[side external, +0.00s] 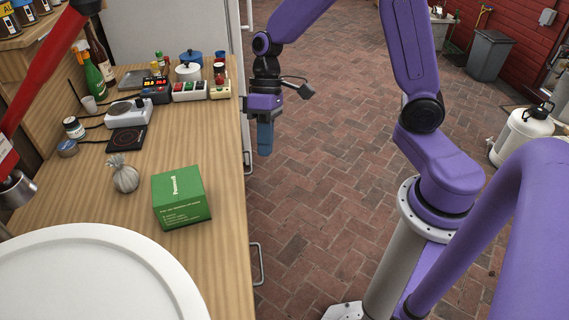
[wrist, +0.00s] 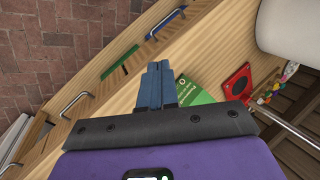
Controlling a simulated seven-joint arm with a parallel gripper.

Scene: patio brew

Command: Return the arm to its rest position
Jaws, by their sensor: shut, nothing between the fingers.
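My purple arm reaches over from its stand on the brick floor toward the wooden counter (side external: 225,150). My gripper (side external: 265,150) points down just off the counter's right edge, over the floor side, with its blue fingers together and empty. In the wrist view the blue fingers of my gripper (wrist: 155,68) are pressed side by side with nothing between them. The counter (wrist: 215,45) lies beyond and around them in that view.
A large white round surface (side external: 95,275) fills the front left. Drawer handles (side external: 257,263) stick out along the counter's side.

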